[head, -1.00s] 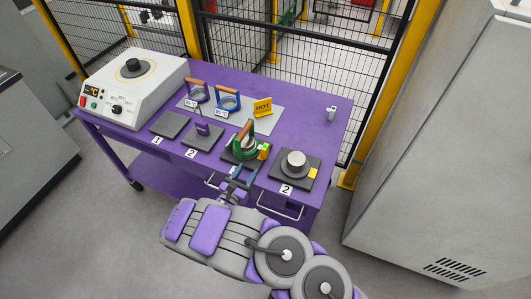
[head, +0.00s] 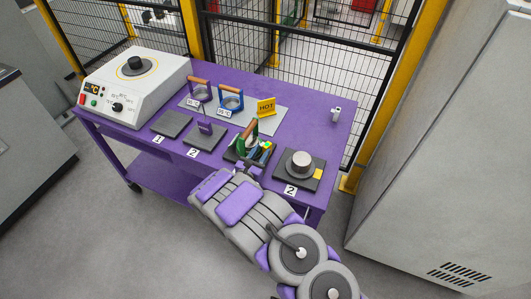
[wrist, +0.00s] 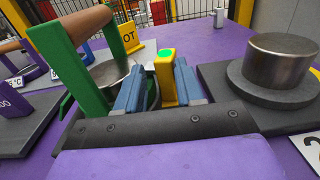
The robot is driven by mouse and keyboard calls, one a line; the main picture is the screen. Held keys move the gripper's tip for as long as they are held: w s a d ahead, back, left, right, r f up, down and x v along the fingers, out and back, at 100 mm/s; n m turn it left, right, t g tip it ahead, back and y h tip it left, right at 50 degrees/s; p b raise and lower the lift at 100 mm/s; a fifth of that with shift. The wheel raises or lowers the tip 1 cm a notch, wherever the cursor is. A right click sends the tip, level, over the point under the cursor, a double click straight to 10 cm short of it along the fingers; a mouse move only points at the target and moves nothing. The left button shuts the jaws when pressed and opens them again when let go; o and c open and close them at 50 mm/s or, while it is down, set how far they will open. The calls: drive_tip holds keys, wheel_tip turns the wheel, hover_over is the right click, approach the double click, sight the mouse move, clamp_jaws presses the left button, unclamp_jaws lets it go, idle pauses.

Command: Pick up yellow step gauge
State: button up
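The yellow step gauge (wrist: 167,82) stands upright in the wrist view, with a bright green patch on its top. My gripper (wrist: 160,72) has its two blue fingers on either side of the gauge. The right finger is close to it or touching; a gap shows on the left. The gauge's lower part is hidden behind my gripper. In the head view my gripper (head: 259,155) is over the front of the purple table (head: 310,110), and the gauge there is small and partly covered.
A green frame with a wooden handle (wrist: 60,34) stands close left of my fingers. A metal cylinder (wrist: 281,68) on a dark plate stands to the right. A yellow HOT sign (head: 265,107) is behind. A white hotplate (head: 132,85) is at the table's left.

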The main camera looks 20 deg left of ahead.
drive_tip(key=shift+w+d+r, duration=0.35)
drive_tip(key=shift+d, duration=0.25)
drive_tip(key=shift+w+d, duration=0.15)
drive_tip(key=shift+c, duration=0.7)
drive_tip(key=shift+w+f, duration=0.2)
drive_tip(key=shift+w, duration=0.05)
drive_tip(key=shift+c, duration=0.7)
drive_tip(key=shift+s+a+f, duration=0.1)
drive_tip(key=shift+s+a, duration=0.1)
drive_tip(key=shift+a, duration=0.2)
drive_tip(key=c, duration=0.6)
drive_tip(key=shift+d, duration=0.1)
clamp_jaws()
drive_tip(key=shift+d, duration=0.1)
